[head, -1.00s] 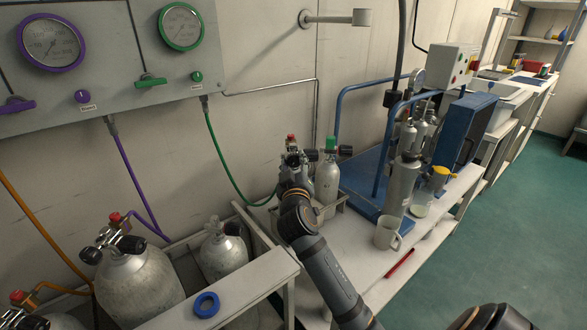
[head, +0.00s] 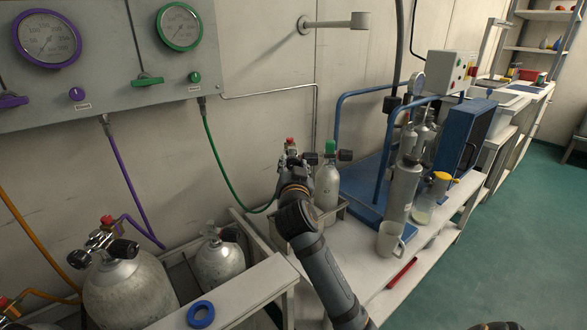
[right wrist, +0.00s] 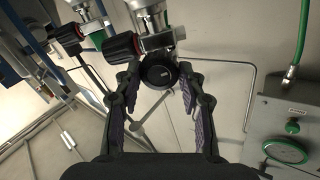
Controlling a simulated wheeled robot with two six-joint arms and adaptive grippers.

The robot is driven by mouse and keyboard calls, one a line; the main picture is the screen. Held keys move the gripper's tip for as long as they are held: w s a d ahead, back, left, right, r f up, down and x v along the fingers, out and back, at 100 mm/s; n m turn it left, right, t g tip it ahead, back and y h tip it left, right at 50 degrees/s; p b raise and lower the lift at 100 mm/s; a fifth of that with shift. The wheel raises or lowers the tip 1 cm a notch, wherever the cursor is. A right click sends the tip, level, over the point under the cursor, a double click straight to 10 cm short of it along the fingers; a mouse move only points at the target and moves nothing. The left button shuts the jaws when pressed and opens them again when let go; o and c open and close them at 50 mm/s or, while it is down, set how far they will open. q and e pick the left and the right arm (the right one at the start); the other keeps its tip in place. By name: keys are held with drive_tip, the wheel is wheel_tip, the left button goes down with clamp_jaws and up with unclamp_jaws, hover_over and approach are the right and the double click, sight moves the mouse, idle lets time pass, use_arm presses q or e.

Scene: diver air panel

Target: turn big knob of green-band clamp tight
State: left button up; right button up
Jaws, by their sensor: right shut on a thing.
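My right gripper (right wrist: 158,76) is shut on a round black knob (right wrist: 159,71) below a silver valve body (right wrist: 150,14) in the right wrist view. One finger lies on each side of the knob. In the head view my right gripper (head: 291,168) is at the valve of a cylinder near the wall, where the green hose (head: 222,155) ends. The gripper and arm hide most of that valve and clamp, and I cannot make out a green band on it. My left gripper is not in view.
A green-topped cylinder (head: 327,185) stands close right of my gripper. A black knob with a red ring (right wrist: 122,46) sits close beside the held knob. A mug (head: 389,238) and a red marker-like stick (head: 402,272) are on the bench. Grey cylinders (head: 133,290) stand at left.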

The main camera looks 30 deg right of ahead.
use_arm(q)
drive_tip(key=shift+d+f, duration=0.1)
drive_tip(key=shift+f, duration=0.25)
use_arm(e)
drive_tip(key=shift+f+m, duration=0.15)
drive_tip(key=shift+m, duration=0.45)
drive_tip(key=shift+c, duration=0.2)
drive_tip(key=o, duration=1.2)
drive_tip(key=v, duration=0.7)
drive_tip(key=shift+s+a, duration=0.1)
drive_tip(key=shift+s, duration=0.1)
